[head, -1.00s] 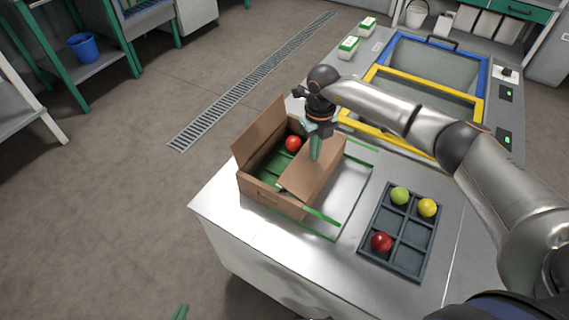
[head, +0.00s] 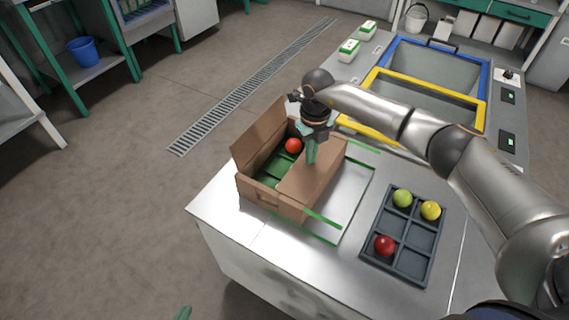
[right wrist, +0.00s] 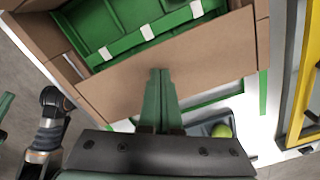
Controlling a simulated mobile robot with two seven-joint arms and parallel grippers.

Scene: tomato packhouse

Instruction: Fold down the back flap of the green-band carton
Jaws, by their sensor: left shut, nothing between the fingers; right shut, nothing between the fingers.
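The brown carton (head: 262,197) stands open on the steel table. Its left long flap (head: 258,137) stands up. The right long flap (head: 312,176) lies folded inward over the right part of the opening. My right gripper (head: 311,160) is shut and empty, its fingertips touching or just above this flap. In the right wrist view the closed fingers (right wrist: 160,78) point at the flap (right wrist: 205,68). A red tomato (head: 293,146) lies in the green interior. My left gripper (head: 182,313) barely shows at the bottom edge. I cannot make out a green band on the carton.
A dark divided tray (head: 421,238) with a green, a yellow and a red tomato is right of the carton. Green lines (head: 358,207) mark the tabletop. Blue- and yellow-rimmed bins (head: 478,100) stand behind. My right arm spans the area above the table's right side.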

